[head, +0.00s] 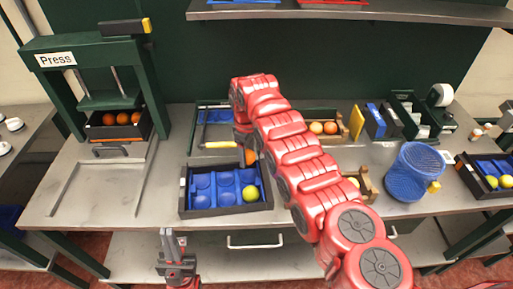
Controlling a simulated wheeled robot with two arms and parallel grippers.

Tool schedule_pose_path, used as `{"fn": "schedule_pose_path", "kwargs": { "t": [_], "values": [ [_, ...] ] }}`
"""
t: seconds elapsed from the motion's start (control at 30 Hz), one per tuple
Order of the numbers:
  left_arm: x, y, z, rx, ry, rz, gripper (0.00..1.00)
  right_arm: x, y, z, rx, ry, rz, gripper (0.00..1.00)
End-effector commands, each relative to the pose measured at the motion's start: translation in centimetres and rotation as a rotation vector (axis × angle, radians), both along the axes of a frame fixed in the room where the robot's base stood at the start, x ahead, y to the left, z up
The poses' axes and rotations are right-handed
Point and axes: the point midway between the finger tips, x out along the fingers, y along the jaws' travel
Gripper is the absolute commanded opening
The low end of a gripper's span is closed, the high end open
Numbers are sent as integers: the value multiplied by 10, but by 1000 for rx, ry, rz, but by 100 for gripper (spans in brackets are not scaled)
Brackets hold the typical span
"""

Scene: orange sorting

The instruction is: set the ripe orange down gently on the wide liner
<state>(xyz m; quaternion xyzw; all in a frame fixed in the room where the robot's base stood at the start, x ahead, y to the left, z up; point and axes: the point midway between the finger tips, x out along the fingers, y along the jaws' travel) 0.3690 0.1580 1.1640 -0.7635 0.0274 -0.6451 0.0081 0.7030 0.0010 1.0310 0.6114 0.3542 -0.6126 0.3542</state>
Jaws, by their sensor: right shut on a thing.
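My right gripper (246,145) is shut on an orange (251,157), mostly hidden by the gripper and arm. It holds the orange at the back right edge of a dark crate (228,209). A blue liner (225,193) with several round cups lies in this crate. A yellow-green fruit (250,193) sits in its front right cup; the cups to the left look empty. Another blue liner (484,167) lies in a crate at the far right; I cannot tell which one is called wide. My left gripper (171,238) is low, in front of the table, holding nothing visible.
A green press (57,59) with a box of oranges (122,118) stands at the left. Behind the arm is a wooden box of fruit (323,128). A blue basket (410,175) stands to the right. The tabletop (90,185) left of the crate is clear.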

Motion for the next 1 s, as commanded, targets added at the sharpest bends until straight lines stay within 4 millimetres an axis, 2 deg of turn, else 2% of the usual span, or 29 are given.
{"fn": "schedule_pose_path", "kwargs": {
  "t": [0.33,0.57,0.7,1.0],
  "values": [
    [0,0,-9,0,0,0,0,-1,0,-26,-1,5,-2,7],
    [0,0,-26,0,0,0,0,0,0,-52,1,0,-1,7],
    [0,0,-43,0,0,0,0,0,0,-68,1,-2,-2,7],
    [0,0,-51,0,0,0,0,0,0,-76,1,-1,-3,7]
  ]
}}
